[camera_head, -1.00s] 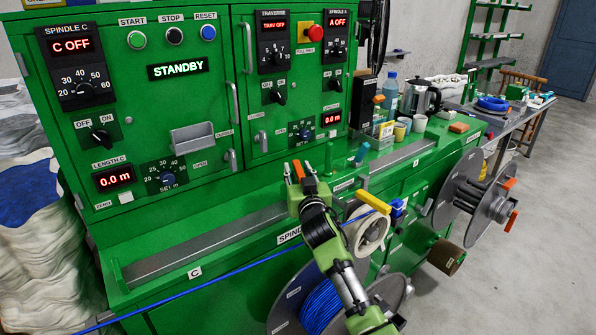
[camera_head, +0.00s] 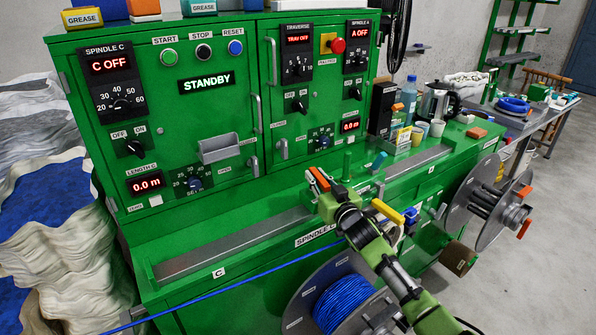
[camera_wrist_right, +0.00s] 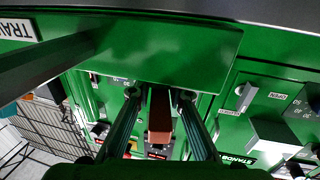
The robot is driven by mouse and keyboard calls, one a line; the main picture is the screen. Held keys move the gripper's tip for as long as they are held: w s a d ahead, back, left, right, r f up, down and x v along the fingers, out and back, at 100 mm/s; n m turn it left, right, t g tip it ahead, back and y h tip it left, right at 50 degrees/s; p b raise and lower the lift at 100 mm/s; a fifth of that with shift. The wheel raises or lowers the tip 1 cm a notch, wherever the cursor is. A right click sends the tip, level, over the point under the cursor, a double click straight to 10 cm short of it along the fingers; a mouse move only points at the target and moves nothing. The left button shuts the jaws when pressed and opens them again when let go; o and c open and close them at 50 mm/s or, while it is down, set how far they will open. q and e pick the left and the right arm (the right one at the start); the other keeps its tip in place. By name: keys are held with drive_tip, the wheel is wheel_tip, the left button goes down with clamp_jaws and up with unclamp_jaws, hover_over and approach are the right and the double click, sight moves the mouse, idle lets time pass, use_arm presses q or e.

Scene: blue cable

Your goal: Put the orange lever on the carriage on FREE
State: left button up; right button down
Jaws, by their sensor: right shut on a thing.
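The orange lever (camera_head: 318,179) stands up from the carriage on the rail along the bench top, in front of the green cabinet. My right gripper (camera_head: 321,182) is at the lever, its fingers shut on it. In the right wrist view the lever (camera_wrist_right: 160,116) shows as a reddish-brown bar between the two fingers (camera_wrist_right: 160,96). The gripper and wrist hide most of the carriage, and I cannot read its FREE mark. My left gripper is not in view.
The blue cable (camera_head: 238,283) runs low across the front to the blue-wound spool (camera_head: 342,302). A yellow handle (camera_head: 387,211) stands close to my right arm. Bottles, cups and a kettle (camera_head: 438,103) stand farther right on the bench.

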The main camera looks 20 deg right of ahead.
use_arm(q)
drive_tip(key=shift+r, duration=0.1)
use_arm(e)
drive_tip(key=shift+f, duration=0.2)
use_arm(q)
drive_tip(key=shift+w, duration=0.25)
use_arm(e)
drive_tip(key=c, duration=2)
unclamp_jaws()
drive_tip(key=shift+r, duration=0.1)
drive_tip(key=shift+s, duration=0.1)
drive_tip(key=s, duration=1.2)
drive_tip(key=shift+a, duration=0.2)
